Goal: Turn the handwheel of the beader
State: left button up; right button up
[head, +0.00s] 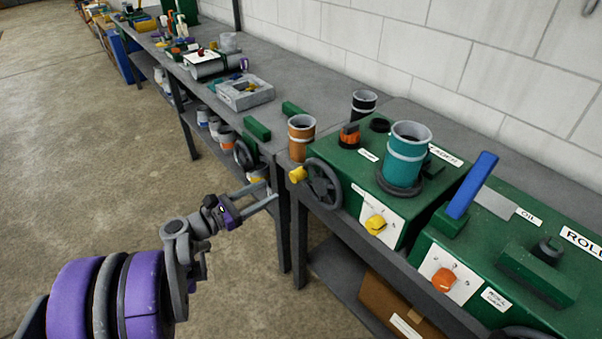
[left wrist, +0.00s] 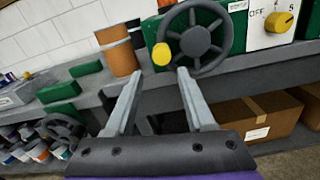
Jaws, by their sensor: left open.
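The beader is a green machine (head: 370,174) on the bench, with a dark spoked handwheel (head: 323,184) on its left side. A yellow knob (head: 298,174) sticks out from the wheel's rim. In the left wrist view the handwheel (left wrist: 200,38) is at the top, with its yellow knob (left wrist: 161,54) at the rim's lower left. My left gripper (head: 262,197) is open and empty, in front of the bench, left of and a little below the wheel. In the left wrist view its fingers (left wrist: 155,78) point toward the knob and appear apart from it. My right gripper is not in view.
An orange-brown cylinder (head: 301,138) stands just left of the beader. A yellow dial (head: 376,224) is on its front panel. Another green machine (head: 510,265) stands to the right. A cardboard box (head: 395,308) is on the lower shelf. The floor left of the bench is clear.

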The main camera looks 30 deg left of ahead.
aim_at(293, 178)
pick_arm(q)
jog(key=x, duration=1)
jog(key=shift+w+d+p, duration=0.1)
jog(key=shift+d+p, duration=0.1)
jog(key=shift+p, duration=0.1)
jog(key=shift+c, duration=0.2)
grip_shut()
dwell(0.8)
